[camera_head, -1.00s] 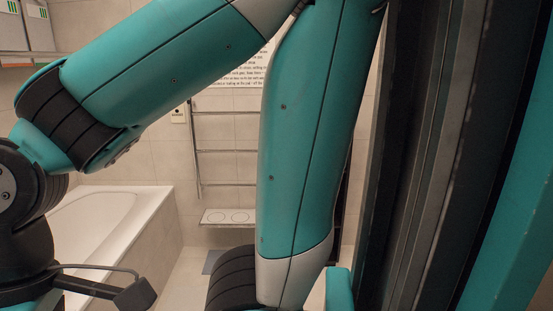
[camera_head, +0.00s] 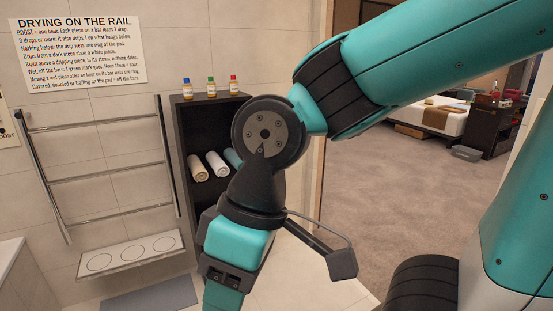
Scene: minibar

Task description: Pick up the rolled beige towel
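The rolled beige towel (camera_head: 197,169) lies on a shelf of the dark open cabinet (camera_head: 184,135), its round end facing out. It is the leftmost of three rolls, beside a white roll (camera_head: 217,164) and a teal roll (camera_head: 233,158) partly hidden by my arm. My gripper (camera_head: 230,275) hangs at the lower middle, in front of the cabinet and apart from the towel in the picture. It points downward, and its fingertips are not clearly visible, so I cannot tell whether it is open or shut. No held thing shows.
Three small bottles (camera_head: 210,88) with coloured caps stand on the cabinet top. A metal towel rail (camera_head: 105,179) is on the wall at left, above a pad with rings (camera_head: 138,250) and a grey mat (camera_head: 150,299). At right, a doorway opens onto carpet (camera_head: 390,190) and a bed.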

